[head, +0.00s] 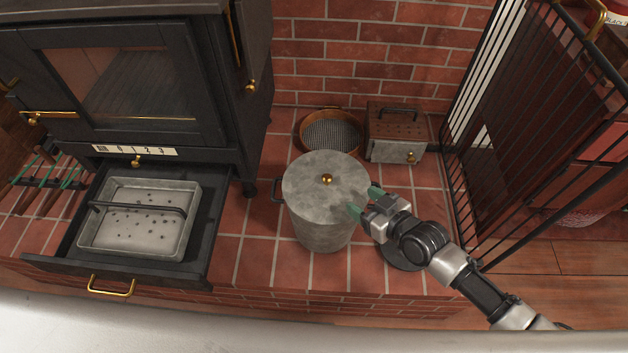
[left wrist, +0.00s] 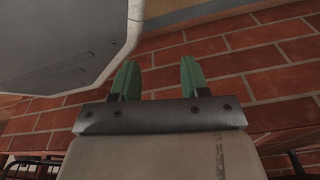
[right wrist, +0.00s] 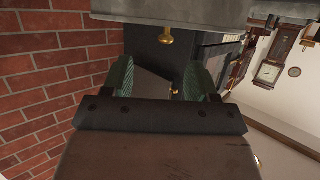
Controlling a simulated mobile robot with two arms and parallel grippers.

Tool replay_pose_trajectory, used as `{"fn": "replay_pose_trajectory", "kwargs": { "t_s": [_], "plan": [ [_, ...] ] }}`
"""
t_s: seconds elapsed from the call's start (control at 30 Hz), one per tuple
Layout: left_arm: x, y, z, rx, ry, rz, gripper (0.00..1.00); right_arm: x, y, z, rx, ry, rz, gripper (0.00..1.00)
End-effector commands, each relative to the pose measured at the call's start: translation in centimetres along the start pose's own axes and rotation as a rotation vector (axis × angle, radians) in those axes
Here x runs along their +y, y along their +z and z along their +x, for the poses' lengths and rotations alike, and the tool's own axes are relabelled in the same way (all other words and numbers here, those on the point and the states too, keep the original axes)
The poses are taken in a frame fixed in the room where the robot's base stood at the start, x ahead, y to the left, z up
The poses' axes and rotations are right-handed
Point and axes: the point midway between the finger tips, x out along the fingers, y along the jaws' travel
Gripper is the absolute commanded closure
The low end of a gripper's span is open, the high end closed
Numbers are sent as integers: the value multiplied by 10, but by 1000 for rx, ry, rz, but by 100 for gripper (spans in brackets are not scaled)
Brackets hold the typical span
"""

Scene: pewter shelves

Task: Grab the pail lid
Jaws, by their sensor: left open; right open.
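The grey metal pail (head: 322,231) stands on the brick hearth in the middle of the head view. Its round lid (head: 305,189) sits on top, with a small brass knob (head: 327,180) at its centre. My right gripper (head: 365,201) is open at the lid's right edge, its green fingertips beside the rim, apart from the knob. I cannot tell whether they touch the rim. In the right wrist view a grey surface (right wrist: 215,13) with a brass knob (right wrist: 166,36) shows beyond the open fingers (right wrist: 156,78). My left gripper (left wrist: 158,78) is open and empty, outside the head view.
A black stove (head: 125,100) stands left, its drawer (head: 65,240) pulled out with a metal ash pan (head: 190,215) inside. A round sieve (head: 331,133) and metal box (head: 398,150) stand behind the pail. A black barred screen (head: 455,185) stands at right.

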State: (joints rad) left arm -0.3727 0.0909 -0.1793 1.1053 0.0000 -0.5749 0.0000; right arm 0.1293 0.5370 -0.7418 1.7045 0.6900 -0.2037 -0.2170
Motion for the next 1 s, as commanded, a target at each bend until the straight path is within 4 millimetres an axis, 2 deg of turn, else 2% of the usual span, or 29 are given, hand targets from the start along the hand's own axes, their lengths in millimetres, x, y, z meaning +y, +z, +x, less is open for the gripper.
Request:
{"fn": "replay_pose_trajectory", "kwargs": {
  "t_s": [0.1, 0.23, 0.4, 0.57, 0.8, 1.0],
  "plan": [
    [0, -5, 2, 4, 0, -1, 55, -9, -12, 6, 30, -32, -11, 42],
    [0, -14, -4, 10, 0, -2, 55, -10, -16, 26, 35, -36, -10, 42],
    [-1, -26, -11, 18, -1, -4, 55, -11, -16, 49, 33, -34, -9, 42],
    [-1, -31, -15, 20, -2, -5, 55, -11, -16, 60, 32, -34, -10, 42],
    [-2, -51, -30, 36, -3, -8, 55, -10, -15, 95, 33, -33, -10, 42],
    [-3, -58, -38, 39, -4, -10, 55, -10, -16, 107, 31, -34, -10, 42]
  ]
}}
